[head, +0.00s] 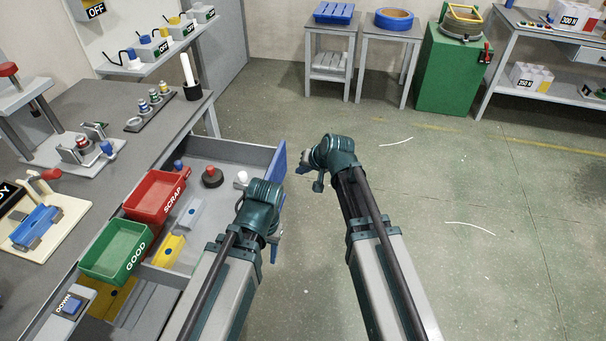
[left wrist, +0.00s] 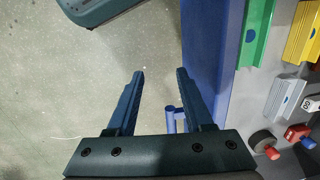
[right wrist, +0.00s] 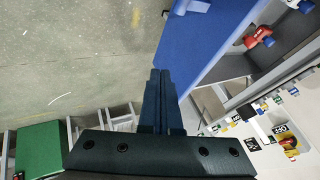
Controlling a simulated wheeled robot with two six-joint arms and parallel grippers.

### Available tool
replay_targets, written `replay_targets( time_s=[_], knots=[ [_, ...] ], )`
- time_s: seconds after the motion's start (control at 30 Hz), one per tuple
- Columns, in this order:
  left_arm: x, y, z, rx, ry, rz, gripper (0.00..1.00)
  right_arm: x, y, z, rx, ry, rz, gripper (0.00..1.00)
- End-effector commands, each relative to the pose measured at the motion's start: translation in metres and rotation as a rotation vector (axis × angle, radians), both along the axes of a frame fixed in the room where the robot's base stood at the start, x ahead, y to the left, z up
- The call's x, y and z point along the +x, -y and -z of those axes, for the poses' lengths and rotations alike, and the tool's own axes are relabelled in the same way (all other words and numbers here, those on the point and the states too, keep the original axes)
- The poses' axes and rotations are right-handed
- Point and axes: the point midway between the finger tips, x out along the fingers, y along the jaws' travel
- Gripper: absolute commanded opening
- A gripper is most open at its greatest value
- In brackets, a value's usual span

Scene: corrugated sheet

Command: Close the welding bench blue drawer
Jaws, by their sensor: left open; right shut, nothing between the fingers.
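The drawer stands pulled out from the welding bench (head: 92,105), its blue front (head: 279,160) facing the open floor. The blue front also shows in the left wrist view (left wrist: 207,45) and the right wrist view (right wrist: 222,50). My left gripper (head: 274,250) is at the near part of the front, partly hidden by its own wrist. In the left wrist view its fingers (left wrist: 160,73) are apart, with a blue handle (left wrist: 172,118) seen near the right finger; contact is unclear. My right gripper (head: 301,170) is beyond it, on the outer side of the front, with fingers (right wrist: 160,73) together and empty.
The drawer holds several loose parts, including a yellow block (head: 169,250) and a grey block (head: 192,215). A red SCRAP bin (head: 150,195) and a green GOOD bin (head: 115,250) are at the bench edge beside the opening. The floor (head: 480,200) to the right is clear.

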Motion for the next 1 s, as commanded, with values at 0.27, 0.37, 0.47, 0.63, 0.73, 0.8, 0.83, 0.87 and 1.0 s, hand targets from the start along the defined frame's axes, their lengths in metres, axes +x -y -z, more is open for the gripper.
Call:
replay_targets(
  time_s=[0.27, 0.37, 0.47, 0.63, 0.73, 0.8, 0.83, 0.87, 1.0],
  knots=[
    [0.000, 0.000, 0.047, 0.000, 0.000, 0.000, 0.52, 0.027, -0.017, 0.047, 0.000, -0.001, -0.001, 0.00],
    [0.000, 0.000, 0.051, 0.000, 0.000, 0.000, 0.52, 0.033, -0.025, 0.051, -0.001, 0.000, -0.003, 0.00],
    [0.000, 0.000, 0.047, 0.000, 0.000, 0.000, 0.52, 0.037, -0.040, 0.047, -0.001, 0.001, -0.004, 0.00],
    [0.000, 0.000, 0.047, 0.000, 0.000, 0.000, 0.52, 0.041, -0.053, 0.047, -0.001, 0.001, -0.002, 0.00],
    [0.000, 0.000, 0.047, 0.000, 0.000, 0.000, 0.52, 0.042, -0.057, 0.047, -0.001, 0.000, -0.001, 0.00],
    [0.000, 0.000, 0.047, 0.000, 0.000, 0.000, 0.52, 0.042, -0.058, 0.047, -0.001, 0.000, -0.001, 0.00],
    [0.000, 0.000, 0.047, 0.000, 0.000, 0.000, 0.52, 0.042, -0.058, 0.047, -0.001, 0.000, -0.001, 0.00],
    [0.000, 0.000, 0.047, 0.000, 0.000, 0.000, 0.52, 0.042, -0.058, 0.047, -0.001, 0.000, -0.001, 0.00],
    [0.000, 0.000, 0.047, 0.000, 0.000, 0.000, 0.52, 0.042, -0.058, 0.047, -0.001, 0.000, -0.001, 0.00]
  ],
)
